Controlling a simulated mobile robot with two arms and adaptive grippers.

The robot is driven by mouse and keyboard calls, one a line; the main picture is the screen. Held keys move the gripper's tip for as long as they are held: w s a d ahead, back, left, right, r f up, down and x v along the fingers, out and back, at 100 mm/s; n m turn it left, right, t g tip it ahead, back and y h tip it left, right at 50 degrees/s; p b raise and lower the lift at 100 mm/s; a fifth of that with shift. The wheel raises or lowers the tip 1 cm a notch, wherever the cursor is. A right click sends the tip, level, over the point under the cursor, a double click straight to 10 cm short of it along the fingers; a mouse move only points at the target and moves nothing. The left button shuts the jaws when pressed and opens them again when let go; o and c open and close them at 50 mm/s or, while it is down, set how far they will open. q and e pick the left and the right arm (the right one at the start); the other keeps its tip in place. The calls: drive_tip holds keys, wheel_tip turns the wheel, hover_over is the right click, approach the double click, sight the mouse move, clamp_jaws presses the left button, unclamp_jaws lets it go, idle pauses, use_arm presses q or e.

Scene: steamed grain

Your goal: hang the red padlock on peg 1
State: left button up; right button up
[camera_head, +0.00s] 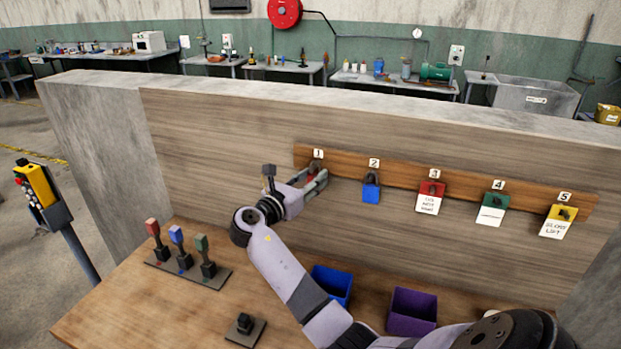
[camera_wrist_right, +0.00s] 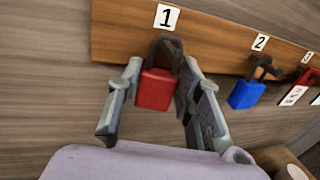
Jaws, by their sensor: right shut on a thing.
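The red padlock (camera_wrist_right: 155,89) is upright below the label 1 (camera_wrist_right: 167,17) in the wrist view, its dark shackle (camera_wrist_right: 166,46) up against the wooden peg board (camera_wrist_right: 120,35). Whether the shackle is around peg 1 or only in front of it, I cannot tell; the peg itself is hidden. My right gripper (camera_wrist_right: 157,100) is shut on the red padlock, one finger on each side. In the head view my right gripper (camera_head: 314,186) is at the board's left end and mostly hides the padlock. My left gripper is not in view.
A blue padlock (camera_head: 371,192) hangs at peg 2, close to the right of my gripper. Red (camera_head: 430,198), green (camera_head: 493,208) and yellow (camera_head: 558,220) tagged items hang at pegs 3 to 5. Blue (camera_head: 333,284) and purple (camera_head: 411,311) bins and several levers (camera_head: 177,245) stand below.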

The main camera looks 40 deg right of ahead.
idle(0.3)
drive_tip(key=o, duration=1.3)
drive_tip(key=shift+c, duration=0.2)
drive_tip(key=v, duration=1.2)
drive_tip(key=shift+a+f, duration=0.1)
